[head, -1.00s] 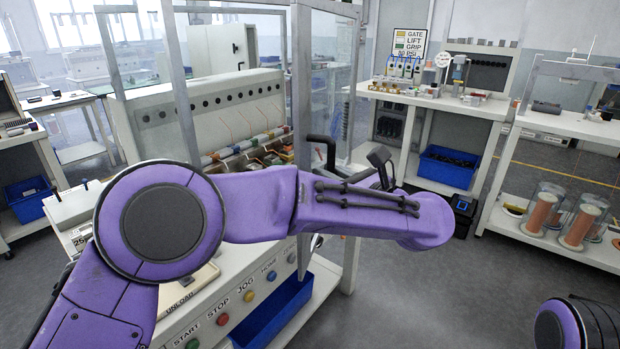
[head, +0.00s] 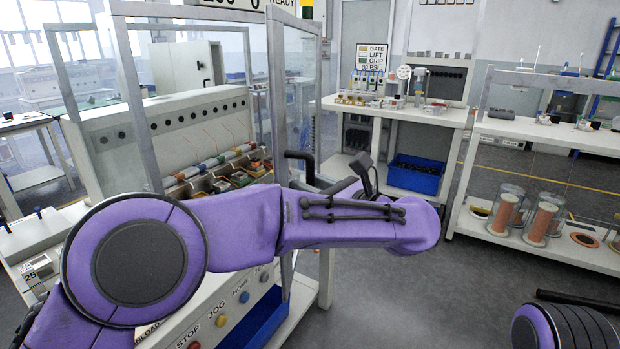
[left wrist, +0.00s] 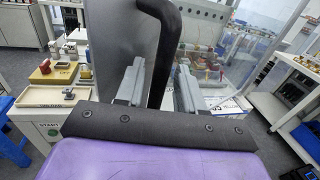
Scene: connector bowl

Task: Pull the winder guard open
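The winder guard (head: 301,70) is a clear panel in a grey metal frame at the front right of the winder. Its black bent handle (head: 297,157) sticks out towards the right. My left gripper (left wrist: 160,82) is at this handle; the handle (left wrist: 162,40) passes between its two grey fingers in the left wrist view. The right finger looks slightly apart from the bar. Whether the fingers press on it cannot be told. My right gripper is out of view.
The winder's button front (head: 222,318) lies below my left arm. A blue bin (head: 265,318) sits under it. A bench with a blue bin (head: 415,175) stands behind, and a shelf with copper spools (head: 541,222) is at right. The floor between (head: 400,290) is clear.

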